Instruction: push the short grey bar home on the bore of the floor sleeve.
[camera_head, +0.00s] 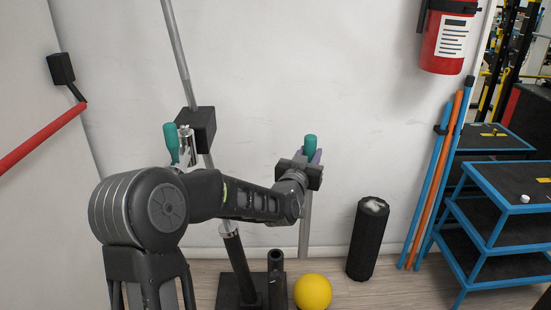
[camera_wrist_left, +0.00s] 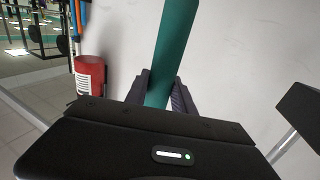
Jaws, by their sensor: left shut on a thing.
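My left gripper (camera_head: 309,168) is shut on the teal grip (camera_head: 311,145) of a short grey bar (camera_head: 304,225). The bar hangs nearly upright below the jaws. The teal grip also shows between the fingers (camera_wrist_left: 163,95) in the left wrist view. The floor stand (camera_head: 238,296) has a short upright black tube (camera_head: 276,262) and a leaning tube (camera_head: 239,262). The bar's lower end appears to the right of the upright tube and apart from it; its depth is unclear. My right gripper is not in view.
A long grey bar (camera_head: 178,50) leans through a black block (camera_head: 205,125) near another teal grip (camera_head: 171,140). A yellow ball (camera_head: 313,292), black roller (camera_head: 368,240), poles (camera_head: 438,180) and blue shelving (camera_head: 490,205) stand to the right. A fire extinguisher (camera_head: 448,38) hangs above.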

